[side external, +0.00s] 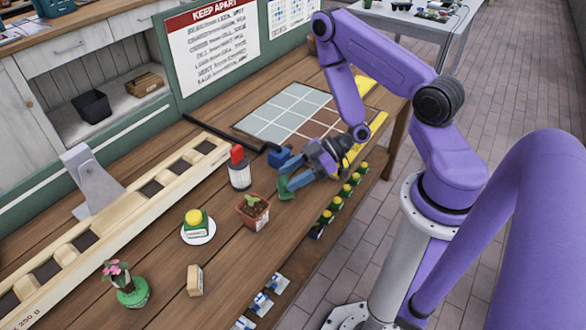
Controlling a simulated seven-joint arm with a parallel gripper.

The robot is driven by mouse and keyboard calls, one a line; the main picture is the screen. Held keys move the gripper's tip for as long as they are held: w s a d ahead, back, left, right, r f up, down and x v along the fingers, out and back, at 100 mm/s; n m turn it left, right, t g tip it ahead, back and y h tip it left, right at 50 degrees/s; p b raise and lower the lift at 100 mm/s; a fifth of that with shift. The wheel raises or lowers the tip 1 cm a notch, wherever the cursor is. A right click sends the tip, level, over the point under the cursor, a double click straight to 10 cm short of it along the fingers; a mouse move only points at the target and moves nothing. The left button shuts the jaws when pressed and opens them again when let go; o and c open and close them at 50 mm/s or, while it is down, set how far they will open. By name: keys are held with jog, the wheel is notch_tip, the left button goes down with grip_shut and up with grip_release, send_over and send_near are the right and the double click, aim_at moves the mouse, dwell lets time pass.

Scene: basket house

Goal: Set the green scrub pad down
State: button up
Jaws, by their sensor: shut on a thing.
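The green scrub pad (286,190) is at the fingertips of my gripper (285,172), close to the wooden table. My gripper has blue fingers and is shut on the pad, which is partly hidden by them. I cannot tell whether the pad touches the table.
A red-capped bottle (239,170) and a potted seedling (253,211) stand just left of my gripper. A yellow-topped green container (196,223) sits on a white saucer (212,232). A tiled board (290,110) lies behind.

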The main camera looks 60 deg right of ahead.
jog(key=shift+f, duration=0.3)
jog(key=shift+f, duration=0.1)
jog(key=o, duration=1)
